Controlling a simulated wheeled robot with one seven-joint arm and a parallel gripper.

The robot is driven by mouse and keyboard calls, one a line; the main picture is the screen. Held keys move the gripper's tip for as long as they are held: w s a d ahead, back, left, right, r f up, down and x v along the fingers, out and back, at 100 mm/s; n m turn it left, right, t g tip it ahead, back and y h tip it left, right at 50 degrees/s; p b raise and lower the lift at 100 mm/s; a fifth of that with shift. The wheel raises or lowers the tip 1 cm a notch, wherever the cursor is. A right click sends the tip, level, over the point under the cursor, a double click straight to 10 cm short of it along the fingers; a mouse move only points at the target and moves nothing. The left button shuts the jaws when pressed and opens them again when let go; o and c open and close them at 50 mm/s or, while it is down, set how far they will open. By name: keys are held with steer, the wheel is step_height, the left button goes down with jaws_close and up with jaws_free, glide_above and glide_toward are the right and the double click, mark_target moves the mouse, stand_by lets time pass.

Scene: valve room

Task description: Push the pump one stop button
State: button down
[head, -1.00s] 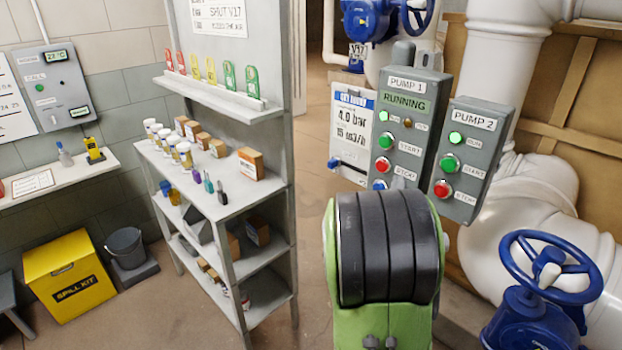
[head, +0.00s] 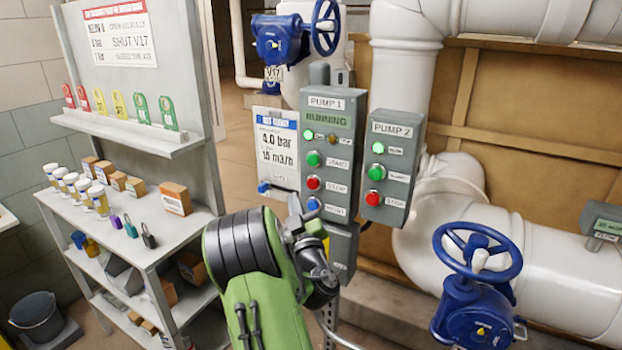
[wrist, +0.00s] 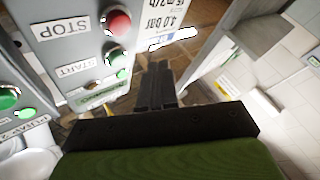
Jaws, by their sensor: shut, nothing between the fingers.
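The pump 1 box (head: 320,104) is grey and its display reads RUNNING. Its red stop button (head: 313,182) sits below the green start button (head: 313,159) and above a blue button (head: 313,204). In the wrist view, the red stop button (wrist: 115,22) is at the upper left beside its STOP label, with the green start button (wrist: 116,57) below it. My gripper (wrist: 158,68) is shut and empty, to the right of and below the red button in the wrist view, apart from it. In the head view my arm is left of and below the pump 1 box.
The pump 2 box (head: 392,160), with its own red button (head: 373,198), stands close on the right. A notice board (head: 276,150) is on the left. A blue handwheel valve (head: 478,275) and white pipes stand at right. A shelf (head: 130,230) stands at left.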

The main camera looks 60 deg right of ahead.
mark_target(309, 192)
steer(key=shift+w+d+p, duration=0.15)
steer(key=shift+d+p, duration=0.75)
steer(key=shift+d, duration=0.4)
steer(key=shift+w+d+p, duration=0.1)
steer(key=shift+d+p, duration=0.8)
steer(key=shift+d, duration=0.4)
steer(key=shift+d+p, duration=0.4)
steer(key=shift+d, duration=0.05)
steer(key=shift+w+d+p, duration=0.1)
steer(key=shift+d+p, duration=0.3)
steer(key=shift+p, duration=0.05)
steer(key=shift+a, duration=0.1)
stand_by(0.5)
steer(key=shift+a+b, duration=0.7)
steer(key=shift+a, duration=0.05)
